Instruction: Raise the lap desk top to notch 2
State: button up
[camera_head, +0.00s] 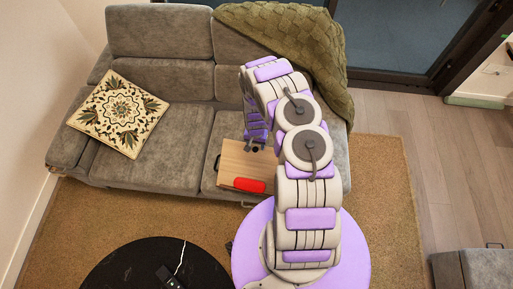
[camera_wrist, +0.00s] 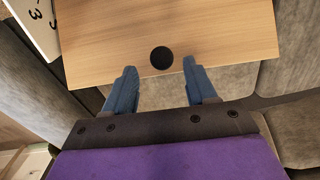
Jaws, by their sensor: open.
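The lap desk top (camera_head: 238,168) is a light wooden board on the right seat of the grey sofa. A red piece (camera_head: 249,185) is at its front edge, and a dark loop shows at its left side. In the wrist view the wooden top (camera_wrist: 110,35) fills the upper middle, with a round black spot (camera_wrist: 161,58) near its edge. My gripper (camera_wrist: 160,68) is open, its two blue fingers apart on either side of that spot at the board's edge. I cannot tell whether they touch it. A white panel with black numbers (camera_wrist: 38,22) stands beside the board; a "3" is readable.
The grey sofa (camera_head: 165,140) holds a patterned cushion (camera_head: 119,113) at left and a green knitted throw (camera_head: 290,35) at right. A round black table (camera_head: 130,270) stands in front on the tan rug (camera_head: 385,190). A grey block (camera_head: 470,270) is at lower right.

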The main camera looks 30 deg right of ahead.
aim_at(256, 148)
jog(key=shift+a+f+b, duration=0.25)
jog(key=shift+f, duration=0.45)
jog(key=shift+a+f+b, duration=0.25)
jog(key=shift+f, duration=0.45)
jog(key=shift+d+f, duration=0.1)
jog(key=shift+d, duration=0.55)
jog(key=shift+c, duration=0.7)
jog(key=shift+a, duration=0.45)
jog(key=c, duration=0.4)
jog(key=shift+d, duration=0.1)
grip_shut()
